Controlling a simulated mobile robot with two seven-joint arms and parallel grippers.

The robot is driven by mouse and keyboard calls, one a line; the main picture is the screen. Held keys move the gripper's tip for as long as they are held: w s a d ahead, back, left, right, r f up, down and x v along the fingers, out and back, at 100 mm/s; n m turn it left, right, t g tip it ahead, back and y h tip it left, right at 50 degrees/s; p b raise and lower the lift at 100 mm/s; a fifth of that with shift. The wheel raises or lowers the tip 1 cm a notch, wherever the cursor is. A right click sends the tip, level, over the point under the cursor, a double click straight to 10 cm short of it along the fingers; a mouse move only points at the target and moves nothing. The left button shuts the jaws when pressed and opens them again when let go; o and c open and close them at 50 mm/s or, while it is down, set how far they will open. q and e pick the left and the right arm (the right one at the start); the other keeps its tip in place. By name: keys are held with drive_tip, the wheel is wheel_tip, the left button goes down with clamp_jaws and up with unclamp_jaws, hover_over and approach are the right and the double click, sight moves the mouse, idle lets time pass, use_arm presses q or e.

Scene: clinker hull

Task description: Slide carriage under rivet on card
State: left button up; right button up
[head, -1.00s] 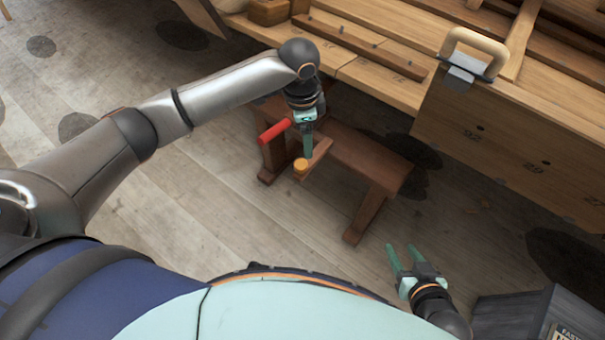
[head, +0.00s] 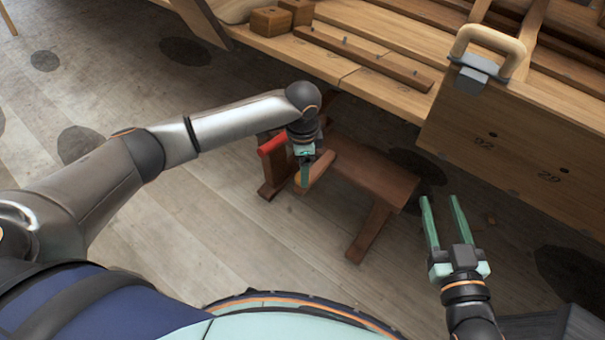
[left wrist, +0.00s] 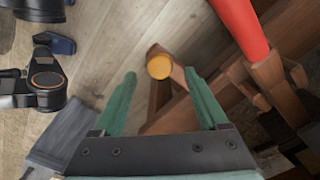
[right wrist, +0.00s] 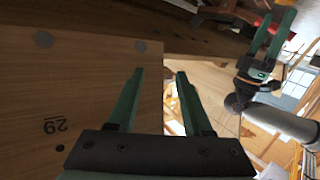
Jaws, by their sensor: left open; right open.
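A grey block with a pale wooden loop handle, likely the carriage (head: 474,74), sits on the top edge of a numbered plank (head: 520,150). The plank has dark spots near its numbers; the right wrist view shows it with a 29 upside down (right wrist: 90,90). Which mark is the rivet, and any card, I cannot tell. My right gripper (head: 441,200) is open and empty, below the carriage and apart from it, before the plank. My left gripper (head: 304,184) is open at the orange-ended wooden bar of a low bench; in the left wrist view the orange end (left wrist: 160,67) lies beyond its fingers.
The low brown bench (head: 365,175) has a red handle (head: 272,144) beside my left gripper. The wooden hull structure (head: 385,95) carries a batten and small blocks (head: 270,20). A dark box (head: 560,325) stands at the lower right. Floor left of the bench is clear.

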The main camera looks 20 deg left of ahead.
use_arm(q)
wheel_tip(320, 180, down, 3)
drive_tip(key=shift+f+b, duration=0.15)
drive_tip(key=shift+b, duration=0.3)
use_arm(e)
wheel_tip(320, 180, up, 7)
drive_tip(key=n+t+y, duration=0.1)
drive_tip(key=t, duration=0.1)
drive_tip(key=shift+w+a+t, duration=0.15)
drive_tip(key=shift+t, duration=0.15)
drive_tip(key=shift+f, duration=0.1)
use_arm(q)
clamp_jaws()
idle(0.5)
